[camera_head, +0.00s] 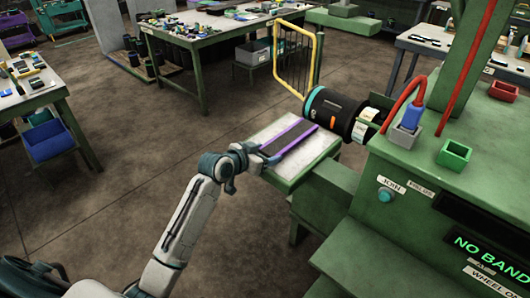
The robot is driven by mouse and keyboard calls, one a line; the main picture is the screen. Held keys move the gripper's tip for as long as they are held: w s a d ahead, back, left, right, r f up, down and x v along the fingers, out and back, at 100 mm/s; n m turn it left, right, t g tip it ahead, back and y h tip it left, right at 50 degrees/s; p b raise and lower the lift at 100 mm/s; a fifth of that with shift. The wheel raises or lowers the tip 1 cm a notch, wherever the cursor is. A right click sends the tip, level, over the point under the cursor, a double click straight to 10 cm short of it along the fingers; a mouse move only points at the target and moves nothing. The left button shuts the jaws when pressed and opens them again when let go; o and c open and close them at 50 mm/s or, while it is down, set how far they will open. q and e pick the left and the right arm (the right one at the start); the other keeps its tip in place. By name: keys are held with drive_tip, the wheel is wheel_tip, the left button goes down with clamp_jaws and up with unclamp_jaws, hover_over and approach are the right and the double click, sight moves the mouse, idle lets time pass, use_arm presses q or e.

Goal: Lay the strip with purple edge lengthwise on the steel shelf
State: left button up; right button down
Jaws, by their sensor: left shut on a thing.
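The strip with purple edge (291,139) is a dark band with purple along its edge. It is over the pale steel shelf (315,156) and runs from the shelf's near-left side toward the back right. I cannot tell whether it touches the shelf top. My left gripper (260,154) is at the shelf's left edge, shut on the strip's near-left end, and hides that end. My right gripper is not in view.
A black drum (334,110) with a teal rim stands close behind the shelf. A green machine (410,190) with red hoses borders the shelf on the right. A yellow rail (299,57) stands behind. Floor to the left is clear.

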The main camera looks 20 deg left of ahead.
use_arm(q)
drive_tip(key=shift+f, duration=0.1)
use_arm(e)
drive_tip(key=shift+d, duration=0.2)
use_arm(q)
drive_tip(key=o, duration=1.1)
drive_tip(key=shift+b+v, duration=1.25)
drive_tip(key=shift+v, duration=4.2)
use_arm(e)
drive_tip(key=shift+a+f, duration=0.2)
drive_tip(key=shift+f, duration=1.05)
